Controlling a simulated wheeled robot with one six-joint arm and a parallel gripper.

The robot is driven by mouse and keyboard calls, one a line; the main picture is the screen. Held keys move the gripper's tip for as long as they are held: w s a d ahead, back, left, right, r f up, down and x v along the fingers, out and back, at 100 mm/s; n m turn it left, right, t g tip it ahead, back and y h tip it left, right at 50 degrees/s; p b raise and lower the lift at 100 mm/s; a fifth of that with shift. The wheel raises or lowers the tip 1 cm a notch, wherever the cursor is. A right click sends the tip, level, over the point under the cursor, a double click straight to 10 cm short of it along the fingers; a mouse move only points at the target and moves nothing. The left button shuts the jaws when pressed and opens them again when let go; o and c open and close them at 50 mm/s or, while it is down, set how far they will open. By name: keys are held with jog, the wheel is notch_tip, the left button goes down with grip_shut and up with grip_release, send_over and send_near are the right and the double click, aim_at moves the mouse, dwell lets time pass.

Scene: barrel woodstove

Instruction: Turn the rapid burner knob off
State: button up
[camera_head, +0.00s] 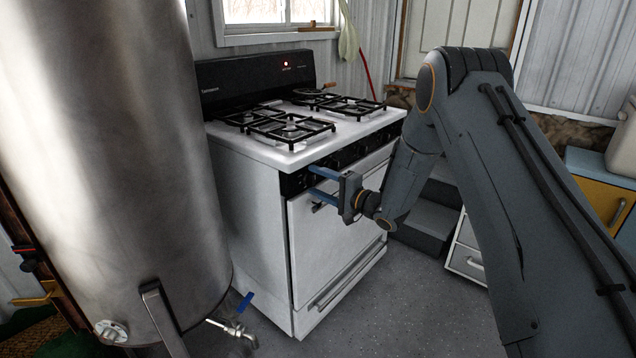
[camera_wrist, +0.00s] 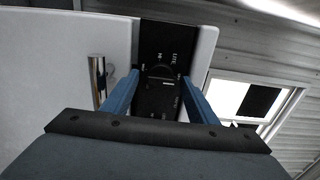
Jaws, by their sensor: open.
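The white stove (camera_head: 262,150) stands in the middle of the head view, with a black control strip (camera_head: 345,157) along its upper front. In the wrist view the strip (camera_wrist: 152,38) carries white lettering such as "LITE" and "HI". A black round knob (camera_wrist: 159,72) sits on it, with a short white mark below. I cannot tell which burner it is labelled for. My gripper (camera_head: 312,182) is at the stove's front left corner, its two blue fingers apart. In the wrist view my gripper (camera_wrist: 159,78) has one finger on each side of the knob; contact is not clear.
A large metal barrel (camera_head: 110,130) stands close on the left, with a tap (camera_head: 232,328) low down. The oven door handle (camera_wrist: 98,82) is left of my fingers. Black grates (camera_head: 290,128) cover the stovetop. Grey floor is clear in front.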

jog(key=v, duration=0.7)
jog(key=shift+s+d+b, duration=0.25)
jog(key=shift+d+b, duration=0.1)
jog(key=d+r+n+h+p, duration=0.1)
jog(key=d+r+n+h, duration=0.1)
jog(key=d+h, duration=0.65)
jog(key=s+d+n+g+h+p, duration=0.1)
jog(key=s+d+g+h, duration=0.35)
jog(key=s, duration=0.75)
jog(key=s+d+r+n+g, duration=0.1)
jog(key=s+g, duration=0.1)
jog(key=s, duration=0.7)
jog(key=s+d+r+n+g+p, duration=0.1)
jog(key=s+n+g, duration=0.1)
jog(key=s, duration=0.8)
jog(key=s+d+n+g+h, duration=0.1)
jog(key=s+d+g, duration=0.1)
jog(key=s, duration=0.7)
jog(key=shift+s+r+n, duration=0.3)
jog(key=shift+s+r, duration=0.1)
